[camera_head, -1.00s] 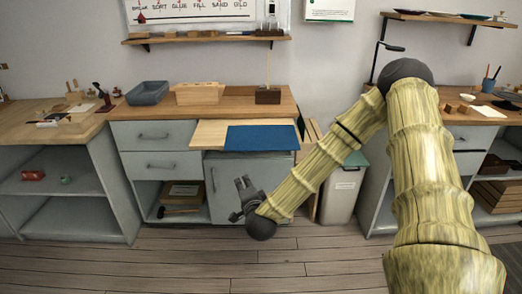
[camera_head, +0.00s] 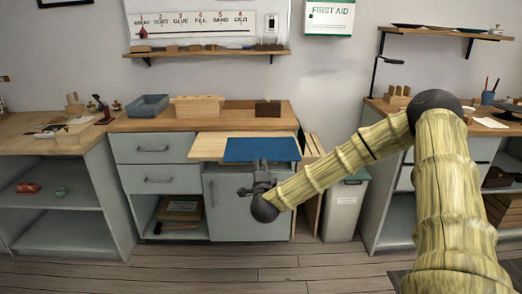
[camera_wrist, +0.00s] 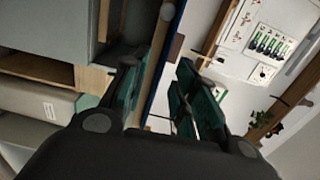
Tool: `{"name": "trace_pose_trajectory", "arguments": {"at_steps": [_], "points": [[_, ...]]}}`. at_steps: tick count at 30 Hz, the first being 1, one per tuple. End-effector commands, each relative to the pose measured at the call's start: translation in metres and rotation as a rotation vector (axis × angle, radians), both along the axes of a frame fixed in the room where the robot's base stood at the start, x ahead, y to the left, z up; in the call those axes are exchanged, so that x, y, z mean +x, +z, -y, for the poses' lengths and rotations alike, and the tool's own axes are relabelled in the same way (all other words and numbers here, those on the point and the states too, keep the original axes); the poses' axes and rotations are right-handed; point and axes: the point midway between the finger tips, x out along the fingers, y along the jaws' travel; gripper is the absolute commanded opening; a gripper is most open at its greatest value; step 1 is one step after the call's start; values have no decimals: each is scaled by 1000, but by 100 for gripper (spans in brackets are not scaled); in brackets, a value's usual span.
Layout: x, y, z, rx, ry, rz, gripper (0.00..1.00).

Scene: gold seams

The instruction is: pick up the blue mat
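The blue mat (camera_head: 262,149) lies flat on a pale wooden pull-out board (camera_head: 208,146) at the front of the middle bench. Its front edge is at or near the board's front edge. My gripper (camera_head: 262,168) is just below and in front of the mat's front edge, pointing up toward it. In the wrist view my gripper (camera_wrist: 158,95) is open, its two dark green-padded fingers apart. The mat shows there edge-on as a thin blue strip (camera_wrist: 164,66) in the gap between the fingers. I cannot tell whether the fingers touch it.
The bench top holds a grey bin (camera_head: 148,106), a wooden block rack (camera_head: 197,106) and a dark block (camera_head: 268,109). Drawers and a cabinet door (camera_head: 240,213) are below the board. A pale bin (camera_head: 345,205) stands to the right. The floor in front is clear.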

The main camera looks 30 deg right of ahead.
Motion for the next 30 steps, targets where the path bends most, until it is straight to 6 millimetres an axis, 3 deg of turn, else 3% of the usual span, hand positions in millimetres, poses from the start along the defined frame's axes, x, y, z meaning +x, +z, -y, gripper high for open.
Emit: {"name": "trace_pose_trajectory", "arguments": {"at_steps": [12,21,26,30], "points": [[40,3,23,-1,-1,0,29],[43,3,25,0,0,0,29],[43,3,25,0,0,0,1],[43,3,25,0,0,0,0]]}}
